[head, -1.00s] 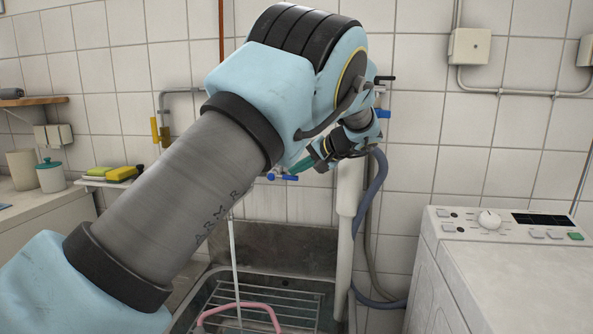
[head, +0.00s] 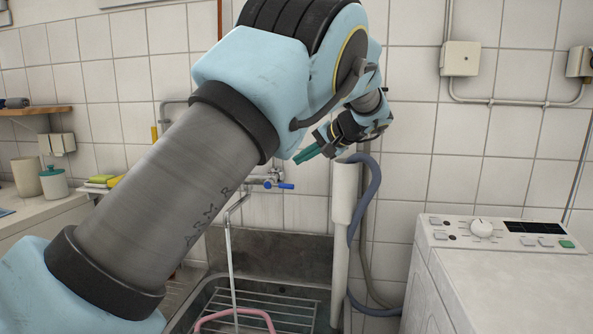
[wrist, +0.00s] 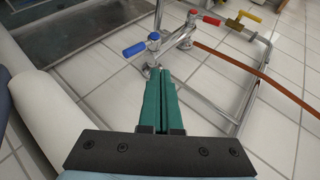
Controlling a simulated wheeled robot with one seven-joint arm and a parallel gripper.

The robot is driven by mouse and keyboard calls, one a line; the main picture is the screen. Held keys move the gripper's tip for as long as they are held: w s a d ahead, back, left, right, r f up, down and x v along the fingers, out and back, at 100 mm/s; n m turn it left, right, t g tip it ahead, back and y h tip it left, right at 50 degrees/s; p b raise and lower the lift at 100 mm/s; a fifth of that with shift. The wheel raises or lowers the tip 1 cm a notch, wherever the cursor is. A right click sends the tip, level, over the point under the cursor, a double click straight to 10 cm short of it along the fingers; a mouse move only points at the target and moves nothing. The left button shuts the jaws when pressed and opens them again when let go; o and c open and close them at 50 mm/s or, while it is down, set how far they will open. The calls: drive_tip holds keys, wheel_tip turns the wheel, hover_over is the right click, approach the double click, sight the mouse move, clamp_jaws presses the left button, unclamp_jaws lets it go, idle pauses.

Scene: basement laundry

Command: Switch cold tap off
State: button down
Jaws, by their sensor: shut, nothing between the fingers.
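The cold tap's blue lever (head: 284,186) is on the wall mixer above the sink in the head view, pointing right. In the wrist view the blue lever (wrist: 133,48) points left from a blue-capped body. A thin pale stream (head: 232,265) runs down from the spout (head: 231,208) into the sink. My gripper (head: 303,156) is shut and empty, its green fingers together, above and right of the lever in the head view. In the wrist view the closed fingertips (wrist: 160,72) are just below the tap, apart from the lever.
A red lever (wrist: 210,19) is on the mixer's other end, with a yellow-handled valve (wrist: 247,15) beyond. A white standpipe (head: 343,205) and grey hose (head: 362,215) are right of the tap. The sink (head: 270,250) holds a rack; a washing machine (head: 500,270) stands right.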

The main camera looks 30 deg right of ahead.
drive_tip(key=v, duration=0.5)
drive_tip(key=shift+s+r+b, duration=0.15)
drive_tip(key=shift+r+b, duration=0.05)
drive_tip(key=shift+b, duration=0.1)
